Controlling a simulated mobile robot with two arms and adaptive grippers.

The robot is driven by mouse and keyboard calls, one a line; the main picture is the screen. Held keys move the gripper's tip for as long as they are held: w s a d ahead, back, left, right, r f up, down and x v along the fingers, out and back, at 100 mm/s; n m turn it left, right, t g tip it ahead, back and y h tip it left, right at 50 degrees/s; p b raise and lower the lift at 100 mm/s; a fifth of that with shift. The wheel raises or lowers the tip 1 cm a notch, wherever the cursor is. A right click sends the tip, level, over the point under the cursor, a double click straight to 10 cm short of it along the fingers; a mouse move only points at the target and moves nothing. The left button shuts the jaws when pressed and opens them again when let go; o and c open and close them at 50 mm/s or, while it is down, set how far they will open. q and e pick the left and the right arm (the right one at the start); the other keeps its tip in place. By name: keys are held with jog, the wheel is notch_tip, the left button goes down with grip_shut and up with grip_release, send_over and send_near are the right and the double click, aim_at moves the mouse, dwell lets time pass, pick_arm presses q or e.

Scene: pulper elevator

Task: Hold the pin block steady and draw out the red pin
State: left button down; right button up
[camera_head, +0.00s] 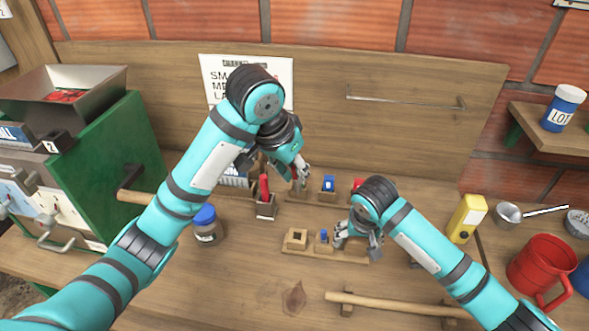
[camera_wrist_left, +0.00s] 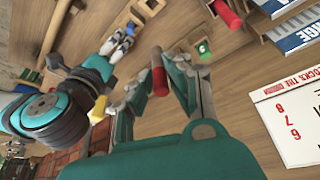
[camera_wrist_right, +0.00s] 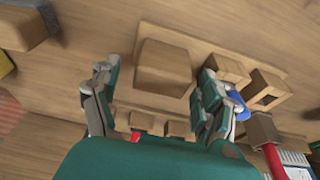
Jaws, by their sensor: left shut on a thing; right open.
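My left gripper (camera_head: 302,176) is shut on the red pin (camera_wrist_left: 158,76), a red cylinder with a tan end, above the back of the bench. In the head view the pin is mostly hidden by the gripper. My right gripper (camera_head: 358,236) is open over the right end of the front wooden board (camera_head: 297,250). In the right wrist view its fingers stand on either side of a plain wooden block (camera_wrist_right: 163,68), with gaps visible. I cannot tell whether this is the pin block.
On the front board are a square-holed block (camera_head: 297,238) and a blue pin (camera_head: 323,234). A red-handled tool (camera_head: 265,188) stands left of my left gripper. A blue-lidded jar (camera_head: 206,224), yellow object (camera_head: 467,217) and red mug (camera_head: 541,268) stand around. A wooden rod (camera_head: 400,304) lies in front.

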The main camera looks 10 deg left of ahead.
jog(key=v, duration=1.2)
